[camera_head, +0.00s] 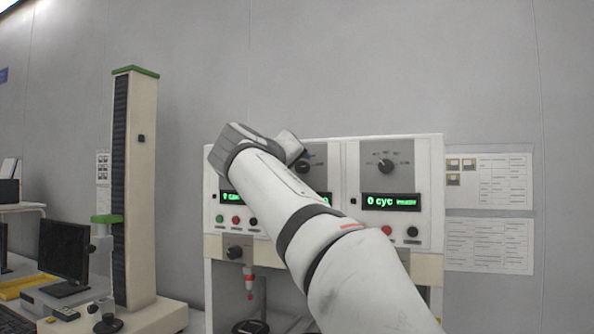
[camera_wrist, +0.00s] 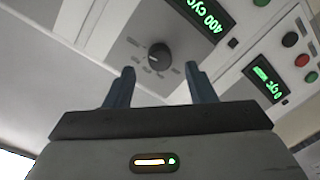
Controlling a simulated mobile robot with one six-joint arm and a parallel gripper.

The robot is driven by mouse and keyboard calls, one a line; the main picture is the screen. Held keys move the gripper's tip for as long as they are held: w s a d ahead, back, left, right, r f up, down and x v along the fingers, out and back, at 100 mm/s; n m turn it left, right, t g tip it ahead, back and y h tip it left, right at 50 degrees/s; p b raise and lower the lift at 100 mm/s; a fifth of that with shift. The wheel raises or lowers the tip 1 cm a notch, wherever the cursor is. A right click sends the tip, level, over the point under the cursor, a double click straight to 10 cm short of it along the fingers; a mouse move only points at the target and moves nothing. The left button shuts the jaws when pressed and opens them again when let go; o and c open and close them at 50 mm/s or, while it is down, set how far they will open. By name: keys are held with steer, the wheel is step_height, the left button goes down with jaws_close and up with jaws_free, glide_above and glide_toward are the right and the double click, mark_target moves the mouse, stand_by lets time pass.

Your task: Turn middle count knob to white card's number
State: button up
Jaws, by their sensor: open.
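The middle count knob (camera_head: 303,167) is dark and round on the cream test panel, partly hidden behind my arm in the head view. In the wrist view a dark knob (camera_wrist: 160,54), apparently this one, lies just beyond and between my fingertips, with a dial of small marks around it. My gripper (camera_wrist: 160,76) is open, its two blue-grey fingers apart and not visibly touching the knob. The green display (camera_wrist: 207,17) beside that knob reads "400 cyc", tilted in view. In the head view my arm hides most of the middle display. I cannot make out a white card.
The right knob (camera_head: 385,166) sits above a display (camera_head: 391,202) reading "0 cyc inactive". Red and black buttons line the panel below. Papers (camera_head: 488,180) hang on the right wall. A tall test column (camera_head: 140,190) and a monitor (camera_head: 64,250) stand at left.

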steer(key=v, duration=0.4)
stand_by(0.4)
steer(key=s+d+f+g+y+p, duration=0.1)
steer(key=s+d+f+g+p, duration=0.25)
steer(key=d+f, duration=0.6)
steer(key=s+d+f+g+y+p, duration=0.1)
steer(key=s+d+f+g+p, duration=0.45)
steer(key=f, duration=0.75)
steer(key=s+d+f+m+g+y+p, duration=0.1)
steer(key=s+d+f+m+g, duration=0.1)
steer(key=s+f, duration=0.7)
steer(key=s+d+f+m+g+y, duration=0.2)
steer(key=s+d+f+m+g, duration=0.1)
steer(key=s+f, duration=0.7)
steer(key=shift+d+p, duration=0.35)
steer(key=shift+d, duration=0.05)
